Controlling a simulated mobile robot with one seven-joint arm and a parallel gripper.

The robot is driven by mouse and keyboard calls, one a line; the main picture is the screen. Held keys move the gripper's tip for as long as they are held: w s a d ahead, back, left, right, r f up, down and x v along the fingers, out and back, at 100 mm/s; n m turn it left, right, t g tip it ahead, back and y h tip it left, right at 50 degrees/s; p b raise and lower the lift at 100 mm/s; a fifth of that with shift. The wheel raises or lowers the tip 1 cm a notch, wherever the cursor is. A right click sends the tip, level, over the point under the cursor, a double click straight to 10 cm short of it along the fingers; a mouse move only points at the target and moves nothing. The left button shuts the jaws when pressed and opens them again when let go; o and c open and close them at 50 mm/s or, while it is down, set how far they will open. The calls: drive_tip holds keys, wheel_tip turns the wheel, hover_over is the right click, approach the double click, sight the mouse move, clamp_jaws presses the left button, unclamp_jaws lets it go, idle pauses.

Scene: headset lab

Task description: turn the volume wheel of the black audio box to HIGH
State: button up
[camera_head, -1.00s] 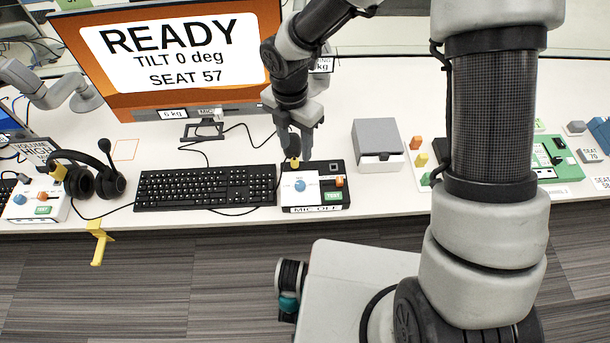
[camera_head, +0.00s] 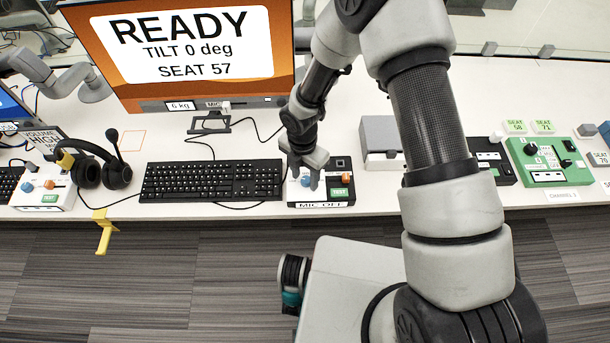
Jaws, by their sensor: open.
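The black audio box (camera_head: 336,163) sits near the table's front edge, right of the keyboard. Its front label reads MIC OFF. The blue volume wheel (camera_head: 305,182) is on the left of its top, partly covered by my gripper. An orange switch (camera_head: 347,178) and a green TEST button (camera_head: 341,192) are to its right. My gripper (camera_head: 304,178) is open and points down over the wheel, with a finger on either side of it in the picture. I cannot tell whether the fingers touch the wheel, and its setting is not readable.
A black keyboard (camera_head: 212,181) lies close on the left. A grey box (camera_head: 380,136) stands behind right. A headset (camera_head: 103,170), a white control box (camera_head: 52,195) and a sign starting VOLUME HIGH (camera_head: 42,138) are at the far left. A yellow hook (camera_head: 104,232) hangs from the table edge.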

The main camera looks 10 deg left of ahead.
drive_tip(key=c, duration=1)
drive_tip(key=shift+c, duration=0.2)
